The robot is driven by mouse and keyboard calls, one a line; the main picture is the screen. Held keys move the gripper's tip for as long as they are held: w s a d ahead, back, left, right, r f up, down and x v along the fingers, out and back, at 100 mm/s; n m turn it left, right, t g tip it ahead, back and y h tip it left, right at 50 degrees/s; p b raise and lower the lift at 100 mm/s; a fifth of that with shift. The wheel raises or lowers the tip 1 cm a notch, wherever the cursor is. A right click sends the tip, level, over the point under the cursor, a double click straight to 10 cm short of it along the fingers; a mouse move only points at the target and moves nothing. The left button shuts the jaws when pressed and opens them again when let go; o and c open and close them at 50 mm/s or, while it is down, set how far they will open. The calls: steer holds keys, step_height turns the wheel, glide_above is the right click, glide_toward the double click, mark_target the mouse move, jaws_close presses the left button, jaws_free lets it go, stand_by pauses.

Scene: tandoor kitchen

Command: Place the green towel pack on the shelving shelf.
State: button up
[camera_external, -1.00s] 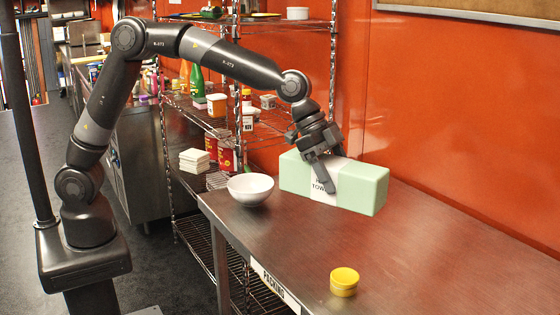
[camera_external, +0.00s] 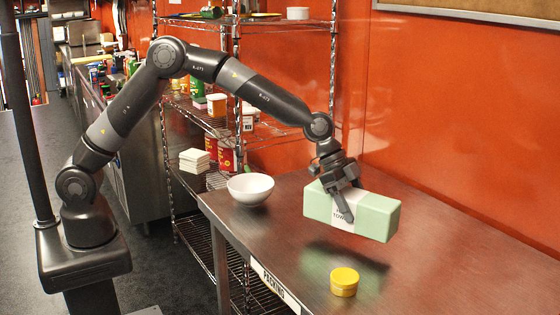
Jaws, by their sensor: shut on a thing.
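The green towel pack (camera_external: 375,217) is a pale green block with a white paper band round its middle. My gripper (camera_external: 345,205) is shut on it around the band, from above. The pack hangs a little above the steel table (camera_external: 430,265), with a shadow on the table below it. The wire shelving (camera_external: 237,125) stands behind the table to the left. Its shelves hold tubs, bottles and tins. My arm crosses in front of it and hides part of its middle.
A white bowl (camera_external: 250,189) stands at the table's left end. A stack of white squares (camera_external: 194,160) sits on a lower shelf. The red wall (camera_external: 450,130) borders the table's back.

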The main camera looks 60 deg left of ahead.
steer(key=shift+w+a+f, duration=0.2)
steer(key=shift+w+f, duration=0.15)
steer(key=shift+w, duration=0.1)
steer(key=shift+f, duration=1.9)
steer(key=shift+f, duration=0.2)
steer(key=o, duration=1.2)
